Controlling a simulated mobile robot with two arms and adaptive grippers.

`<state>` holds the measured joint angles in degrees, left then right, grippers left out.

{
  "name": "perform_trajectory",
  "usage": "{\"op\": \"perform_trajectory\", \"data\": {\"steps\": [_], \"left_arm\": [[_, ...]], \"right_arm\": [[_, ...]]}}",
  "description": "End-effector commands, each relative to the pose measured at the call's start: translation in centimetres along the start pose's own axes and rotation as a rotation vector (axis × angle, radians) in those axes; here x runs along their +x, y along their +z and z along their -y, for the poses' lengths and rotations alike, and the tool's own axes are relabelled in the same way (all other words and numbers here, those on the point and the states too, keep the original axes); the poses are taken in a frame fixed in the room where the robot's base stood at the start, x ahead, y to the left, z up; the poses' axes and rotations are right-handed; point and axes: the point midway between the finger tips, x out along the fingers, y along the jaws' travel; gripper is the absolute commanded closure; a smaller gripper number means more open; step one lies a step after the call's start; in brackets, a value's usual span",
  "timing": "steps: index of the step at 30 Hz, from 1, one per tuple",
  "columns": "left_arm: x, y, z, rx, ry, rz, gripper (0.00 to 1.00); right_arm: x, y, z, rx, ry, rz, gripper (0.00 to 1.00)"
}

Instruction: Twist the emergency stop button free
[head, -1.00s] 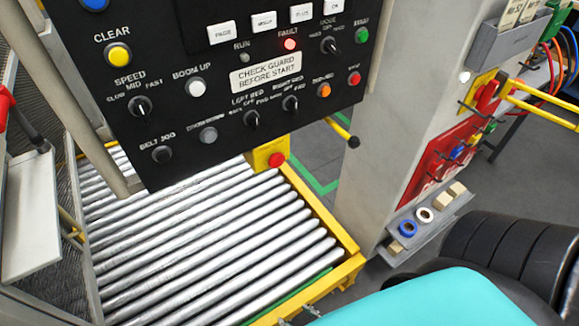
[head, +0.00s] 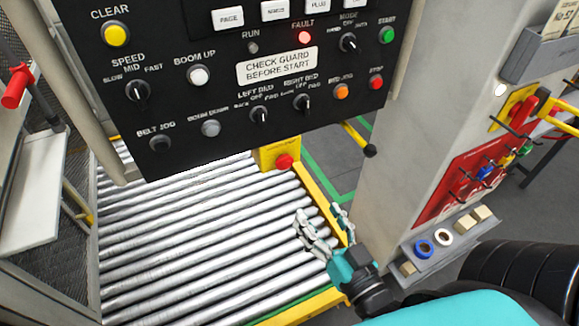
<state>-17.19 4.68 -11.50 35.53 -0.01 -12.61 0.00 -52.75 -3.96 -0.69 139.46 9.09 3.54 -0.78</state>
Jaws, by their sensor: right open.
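The emergency stop button (head: 284,161) is a red mushroom head on a yellow box (head: 266,156), just below the lower edge of the black control panel and at the far end of the roller bed. My right gripper (head: 320,218) is open and empty over the right side of the rollers. It is below and to the right of the red button in the picture, apart from it. My left gripper is not in view.
The black control panel (head: 225,75) hangs above the roller bed (head: 190,235). A yellow bar with a black knob (head: 369,150) sticks out right of the button. A grey pillar (head: 405,120) with a tape shelf (head: 455,243) stands at the right.

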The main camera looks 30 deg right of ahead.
Motion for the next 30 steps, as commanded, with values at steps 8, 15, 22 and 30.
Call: {"op": "perform_trajectory", "data": {"steps": [8, 15, 22, 30], "left_arm": [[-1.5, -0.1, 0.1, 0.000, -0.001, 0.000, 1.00], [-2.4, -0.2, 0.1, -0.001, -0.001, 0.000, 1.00], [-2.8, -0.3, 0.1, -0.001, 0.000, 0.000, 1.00], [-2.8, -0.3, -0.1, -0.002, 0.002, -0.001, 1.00]], "right_arm": [[5.9, -0.4, 0.1, 0.002, 0.000, -0.005, 0.37], [10.7, -0.2, 0.1, 0.001, -0.001, -0.001, 0.37], [13.5, 0.0, 0.0, 0.000, 0.000, 0.001, 0.37], [14.1, 0.1, 0.0, 0.000, 0.000, 0.003, 0.37]]}}
